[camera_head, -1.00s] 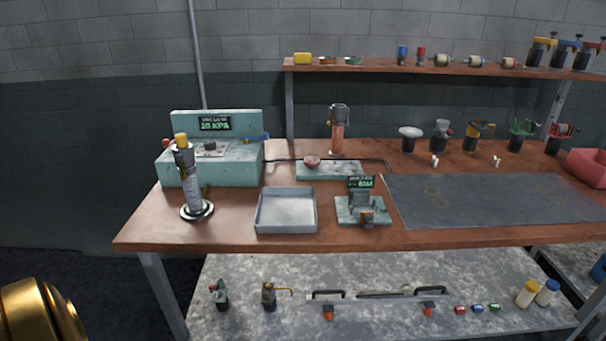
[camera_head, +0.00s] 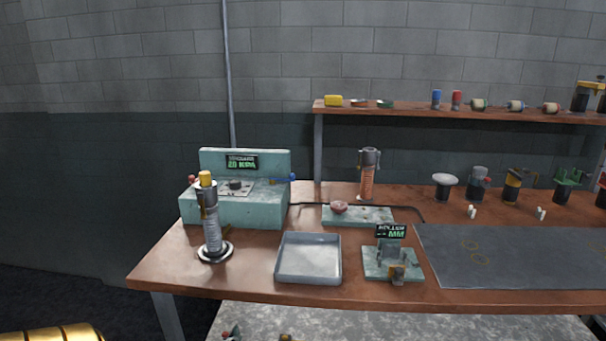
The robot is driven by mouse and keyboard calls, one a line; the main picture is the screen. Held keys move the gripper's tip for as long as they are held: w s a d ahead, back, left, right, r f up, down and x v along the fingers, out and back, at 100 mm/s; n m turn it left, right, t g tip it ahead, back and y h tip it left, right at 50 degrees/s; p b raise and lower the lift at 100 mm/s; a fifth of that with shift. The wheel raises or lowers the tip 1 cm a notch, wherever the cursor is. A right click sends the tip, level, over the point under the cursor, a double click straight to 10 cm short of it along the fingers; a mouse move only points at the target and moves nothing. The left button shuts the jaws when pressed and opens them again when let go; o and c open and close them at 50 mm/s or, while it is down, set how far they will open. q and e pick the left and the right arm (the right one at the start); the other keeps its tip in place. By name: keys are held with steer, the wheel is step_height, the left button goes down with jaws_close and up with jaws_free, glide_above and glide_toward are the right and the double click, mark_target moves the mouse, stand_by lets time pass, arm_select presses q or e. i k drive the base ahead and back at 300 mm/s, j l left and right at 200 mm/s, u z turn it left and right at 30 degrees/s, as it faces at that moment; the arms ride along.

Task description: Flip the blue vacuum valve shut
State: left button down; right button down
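The vacuum unit is a teal box (camera_head: 240,209) at the back left of the bench, with a raised panel whose green display (camera_head: 242,162) appears to read 20 KPA. The blue vacuum valve (camera_head: 287,178) is small and sits at the box's top right edge. Its blue part lies roughly level, with a yellowish bit at its left end. A red valve (camera_head: 192,179) sits at the box's top left edge. Neither of my grippers is in view, and nothing touches the blue valve.
A cylinder with a yellow cap (camera_head: 212,229) stands in front of the box's left part. A grey tray (camera_head: 309,260), a roller stand (camera_head: 393,264) and a dark mat (camera_head: 510,255) lie to the right. A vertical pipe (camera_head: 229,75) runs up the wall behind.

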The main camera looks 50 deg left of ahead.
mark_target(292, 177)
steer(key=i+j, duration=0.4)
steer(key=i+u, duration=0.1)
steer(key=u, duration=2.1)
